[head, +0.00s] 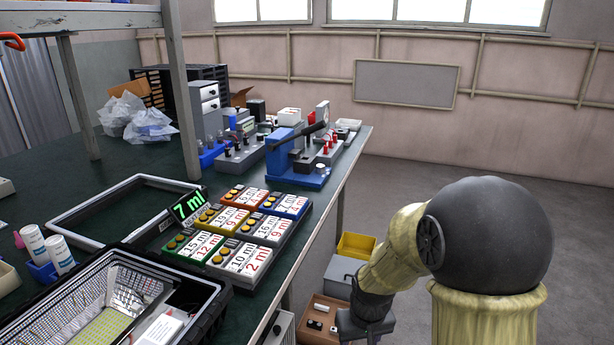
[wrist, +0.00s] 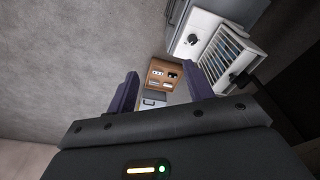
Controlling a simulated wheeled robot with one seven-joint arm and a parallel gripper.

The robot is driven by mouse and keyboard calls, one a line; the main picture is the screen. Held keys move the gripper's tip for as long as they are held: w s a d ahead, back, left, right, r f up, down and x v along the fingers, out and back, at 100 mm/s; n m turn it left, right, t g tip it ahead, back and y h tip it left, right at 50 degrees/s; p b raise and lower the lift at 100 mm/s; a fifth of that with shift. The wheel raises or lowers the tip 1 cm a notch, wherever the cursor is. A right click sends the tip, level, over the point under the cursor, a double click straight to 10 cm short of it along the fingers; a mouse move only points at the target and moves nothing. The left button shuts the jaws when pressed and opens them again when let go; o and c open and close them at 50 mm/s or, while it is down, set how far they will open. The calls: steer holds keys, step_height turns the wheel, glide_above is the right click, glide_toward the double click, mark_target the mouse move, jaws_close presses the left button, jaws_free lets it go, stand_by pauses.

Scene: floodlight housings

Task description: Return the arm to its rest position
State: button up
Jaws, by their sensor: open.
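My arm (head: 400,245), in a pale yellow cover with a big dark ball-shaped joint, is at the right of the head view, beside the workbench and over the floor. Its lower end goes down past the bench edge; the fingertips are not clear in the head view. In the wrist view my gripper (wrist: 165,92) shows two dark purple fingers spread apart, with nothing between them. Beyond the fingers, lower down, are a wooden box (wrist: 172,72) and a grey box partly hidden by the gripper body.
The green workbench (head: 325,190) runs along the left, holding labelled ml cards (head: 246,258), a blue press (head: 295,160) and an open floodlight housing (head: 100,305). A yellow bin (head: 357,245) and grey box (head: 342,272) stand low beside it. Floor (head: 440,165) behind is clear.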

steer(key=s+d+r+m, duration=0.2)
steer(key=s+d+r, duration=0.25)
steer(key=s, duration=0.55)
step_height(320, 180, up, 38)
steer(key=p, duration=3.8)
steer(key=shift+w+a+r+t, duration=0.15)
steer(key=shift+w+a+t, duration=0.1)
steer(key=shift+w+t, duration=0.15)
